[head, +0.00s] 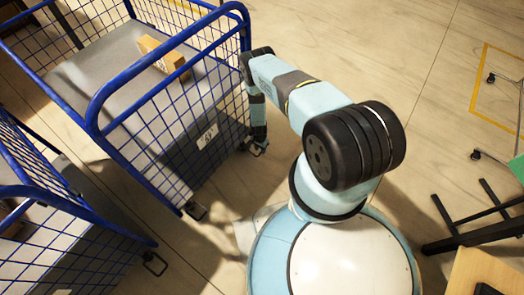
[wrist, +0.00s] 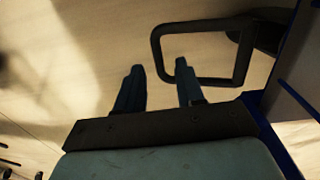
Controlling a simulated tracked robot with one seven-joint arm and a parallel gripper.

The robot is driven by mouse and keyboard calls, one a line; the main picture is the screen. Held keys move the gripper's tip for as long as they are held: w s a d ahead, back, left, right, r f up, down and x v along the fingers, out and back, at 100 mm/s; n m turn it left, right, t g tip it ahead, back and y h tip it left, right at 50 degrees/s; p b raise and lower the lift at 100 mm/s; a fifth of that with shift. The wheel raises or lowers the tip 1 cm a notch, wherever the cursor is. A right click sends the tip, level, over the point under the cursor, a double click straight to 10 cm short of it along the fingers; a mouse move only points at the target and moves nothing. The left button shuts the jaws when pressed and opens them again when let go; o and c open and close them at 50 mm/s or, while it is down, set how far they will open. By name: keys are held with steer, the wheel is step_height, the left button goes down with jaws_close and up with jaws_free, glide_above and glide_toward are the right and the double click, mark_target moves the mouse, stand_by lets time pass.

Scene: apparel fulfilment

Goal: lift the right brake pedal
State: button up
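The right brake pedal is a black loop at the lower right corner of the blue cart (head: 150,110), low near the floor. In the head view the pedal (head: 258,150) shows just below my gripper (head: 259,138), which points down beside the cart's corner. In the wrist view the pedal (wrist: 207,81) fills the upper middle. My gripper (wrist: 158,76) is open there, with nothing held between its fingers. The right finger overlaps the loop's lower left part; the left finger is outside it. I cannot tell whether they touch.
The cart's other pedal (head: 196,211) is at its lower left corner. A second blue cart (head: 70,225) stands at the left. A cardboard box (head: 162,54) lies in the first cart. A chair base (head: 470,215) and wooden table (head: 485,272) are at right.

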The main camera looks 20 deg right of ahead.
steer(key=shift+f, duration=1.05)
steer(key=shift+c, duration=0.5)
jaws_close()
